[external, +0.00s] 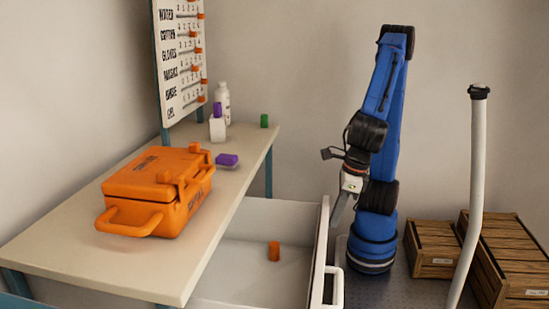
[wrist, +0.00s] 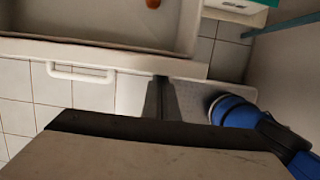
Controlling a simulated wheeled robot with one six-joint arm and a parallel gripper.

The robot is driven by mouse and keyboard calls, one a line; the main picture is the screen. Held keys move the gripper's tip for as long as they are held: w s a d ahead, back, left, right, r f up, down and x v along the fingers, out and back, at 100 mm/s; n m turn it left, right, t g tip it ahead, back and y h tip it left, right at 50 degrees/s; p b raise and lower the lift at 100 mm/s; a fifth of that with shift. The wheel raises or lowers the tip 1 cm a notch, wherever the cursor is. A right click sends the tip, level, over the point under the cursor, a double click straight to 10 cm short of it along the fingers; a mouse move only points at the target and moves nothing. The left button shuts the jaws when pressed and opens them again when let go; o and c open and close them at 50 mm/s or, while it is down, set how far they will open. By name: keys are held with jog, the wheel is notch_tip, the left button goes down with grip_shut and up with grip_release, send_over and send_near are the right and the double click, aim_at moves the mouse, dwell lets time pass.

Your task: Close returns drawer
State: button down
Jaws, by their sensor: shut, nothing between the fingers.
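The white returns drawer (external: 321,245) stands pulled out from under the table, with its inside open to view. Its white bar handle (external: 335,287) is on the outer face of the front panel. In the wrist view the drawer front (wrist: 115,58) and handle (wrist: 80,76) show ahead of my gripper. An orange cylinder (external: 274,251) stands inside the drawer. My gripper (external: 333,226) is shut and empty, pointing down just outside the front panel near its far end. In the wrist view the fingertips (wrist: 160,80) reach the panel's edge, right of the handle; I cannot tell if they touch.
The table (external: 50,248) holds an orange case (external: 158,190), a purple item (external: 227,159), a white bottle (external: 222,98) and a green piece (external: 264,121). Wooden crates (external: 433,249) and a white pole (external: 472,200) stand right of my arm.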

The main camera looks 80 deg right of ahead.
aim_at(275, 208)
jog(key=w, duration=2.1)
jog(key=shift+w, duration=0.2)
jog(key=shift+s, duration=0.15)
jog(key=s, duration=0.4)
jog(key=shift+r, duration=0.4)
jog(key=shift+s+a+r+t, duration=0.9)
jog(key=shift+s+r, duration=1)
jog(key=shift+r, duration=2.15)
jog(key=x, duration=0.9)
jog(key=shift+f, duration=0.3)
jog(key=shift+w, duration=2.05)
